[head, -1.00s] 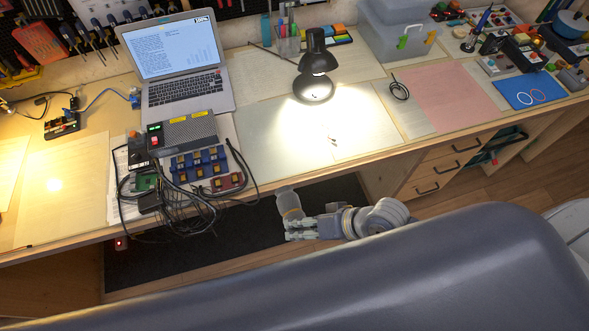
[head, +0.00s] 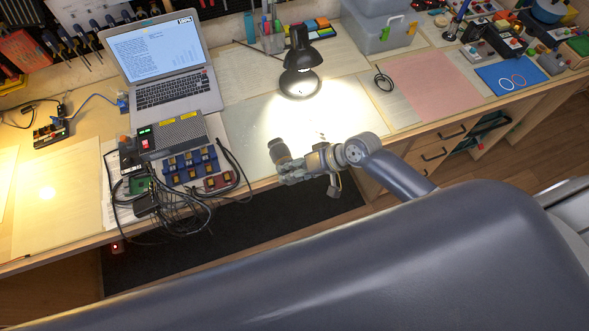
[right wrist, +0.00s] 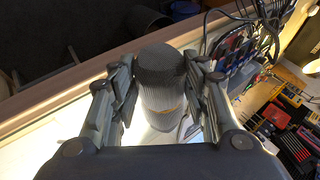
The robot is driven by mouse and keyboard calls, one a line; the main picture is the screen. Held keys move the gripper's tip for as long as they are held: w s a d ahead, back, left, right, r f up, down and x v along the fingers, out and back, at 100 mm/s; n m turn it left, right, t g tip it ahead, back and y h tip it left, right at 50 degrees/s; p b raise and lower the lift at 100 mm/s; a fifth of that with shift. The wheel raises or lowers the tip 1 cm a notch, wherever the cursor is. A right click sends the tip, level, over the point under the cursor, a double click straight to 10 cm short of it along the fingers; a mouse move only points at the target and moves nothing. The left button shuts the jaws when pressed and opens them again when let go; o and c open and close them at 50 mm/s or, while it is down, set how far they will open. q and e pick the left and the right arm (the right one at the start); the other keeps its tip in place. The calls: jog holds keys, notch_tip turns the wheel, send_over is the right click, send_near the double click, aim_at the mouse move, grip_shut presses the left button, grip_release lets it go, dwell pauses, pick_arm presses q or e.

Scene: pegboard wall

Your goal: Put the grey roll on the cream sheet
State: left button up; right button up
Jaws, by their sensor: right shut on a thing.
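The grey roll (head: 279,151) is a short ribbed cylinder held in my right gripper (head: 287,172), above the front edge of the bench near the middle. In the right wrist view the roll (right wrist: 160,88) sits between the two fingers of the right gripper (right wrist: 158,92), its dark round end showing. Several pale sheets lie on the bench. One cream-looking sheet (head: 62,190) lies at the left under warm light; a pale sheet (head: 250,122) lies just behind the roll. Which is the cream sheet I cannot tell surely. My left gripper is not in view.
A lit black desk lamp (head: 301,70) stands behind the gripper. A laptop (head: 170,85) and a cluster of boxes and cables (head: 190,165) are to the left. A pink sheet (head: 435,85), a black ring (head: 384,82) and a blue mat (head: 513,77) lie to the right.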

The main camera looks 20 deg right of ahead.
jog(key=shift+w+d+f+p, duration=0.2)
jog(key=shift+w+f+p, duration=0.25)
jog(key=shift+w+f, duration=0.45)
jog(key=shift+f+p, duration=0.3)
jog(key=shift+f, duration=0.05)
jog(key=shift+s+f, duration=0.1)
jog(key=shift+f, duration=0.25)
jog(key=shift+f, duration=0.1)
jog(key=o, duration=1.2)
jog(key=shift+o, duration=0.2)
